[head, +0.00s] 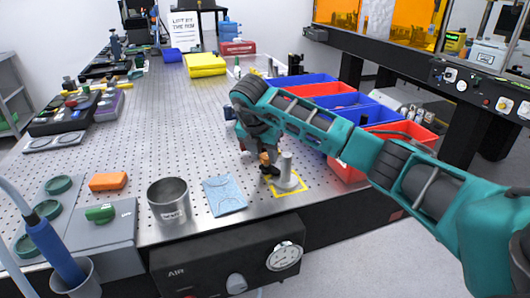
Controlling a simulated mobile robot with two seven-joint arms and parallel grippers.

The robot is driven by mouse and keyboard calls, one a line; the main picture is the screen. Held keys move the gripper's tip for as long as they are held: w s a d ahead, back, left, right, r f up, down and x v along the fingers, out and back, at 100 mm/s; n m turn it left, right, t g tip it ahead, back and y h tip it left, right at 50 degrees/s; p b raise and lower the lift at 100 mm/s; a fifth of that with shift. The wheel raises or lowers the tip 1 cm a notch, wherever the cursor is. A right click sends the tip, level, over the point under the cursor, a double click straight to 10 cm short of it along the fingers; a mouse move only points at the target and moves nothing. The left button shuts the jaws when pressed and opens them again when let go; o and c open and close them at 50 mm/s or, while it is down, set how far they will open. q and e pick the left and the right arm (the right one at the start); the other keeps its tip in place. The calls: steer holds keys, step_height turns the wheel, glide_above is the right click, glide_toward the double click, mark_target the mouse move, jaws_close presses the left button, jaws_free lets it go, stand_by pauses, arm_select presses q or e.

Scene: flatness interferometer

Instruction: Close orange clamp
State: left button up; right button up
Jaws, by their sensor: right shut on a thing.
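My right gripper (266,164) reaches in from the right and points down at the front edge of the optical table (200,120). It is shut on a small orange part, which I take to be the orange clamp (264,157); the fingers and wrist hide most of it. A grey metal post (287,168) on a round base stands right beside the fingertips, inside a yellow taped square (303,188). Whether the clamp touches the post I cannot tell. My left gripper is not in view.
Blue and red bins (347,140) line the right edge beneath my arm. The table's middle is clear.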

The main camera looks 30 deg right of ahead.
stand_by(0.3)
steer(key=o, duration=1)
steer(key=shift+o, duration=0.2)
steer(key=p+v, duration=0.1)
steer(key=v, duration=1.2)
